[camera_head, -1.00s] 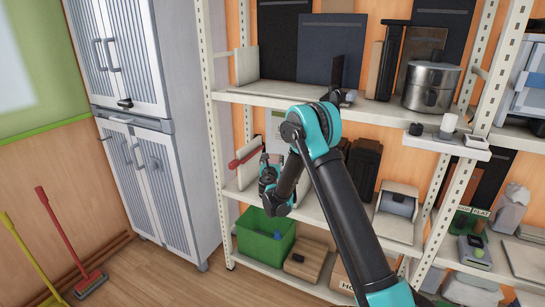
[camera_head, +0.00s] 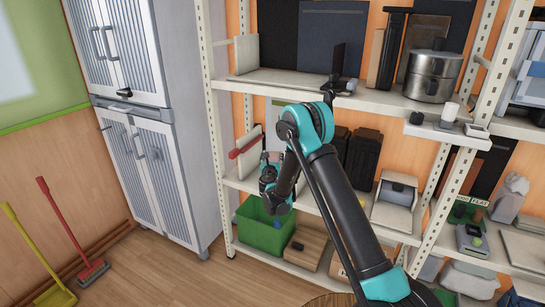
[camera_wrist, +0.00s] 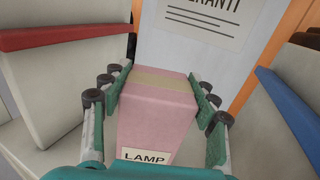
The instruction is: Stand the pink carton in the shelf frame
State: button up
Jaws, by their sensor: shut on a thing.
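The pink carton (camera_wrist: 158,108) has a tan tape strip and a label reading "LAMP". In the wrist view it sits between the green pads of my gripper (camera_wrist: 160,95), which is shut on it. In the head view my gripper (camera_head: 272,178) is at the middle shelf's left end, and the arm hides most of what it holds. The shelf frame shows in the wrist view as a light panel with a red edge (camera_wrist: 60,75) on the left and one with a blue edge (camera_wrist: 292,110) on the right. The carton's far end points into the gap between them.
A white sheet with printed text (camera_wrist: 205,22) is behind the gap. The white shelving (camera_head: 390,103) holds a metal pot (camera_head: 432,76) above. A green crate (camera_head: 262,228) stands below my gripper. Open floor lies at the left, by a red broom (camera_head: 70,230).

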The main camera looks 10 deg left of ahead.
jog(key=shift+f, duration=0.5)
jog(key=o, duration=1.9)
jog(key=shift+s+d, duration=0.15)
jog(key=shift+s, duration=3.6)
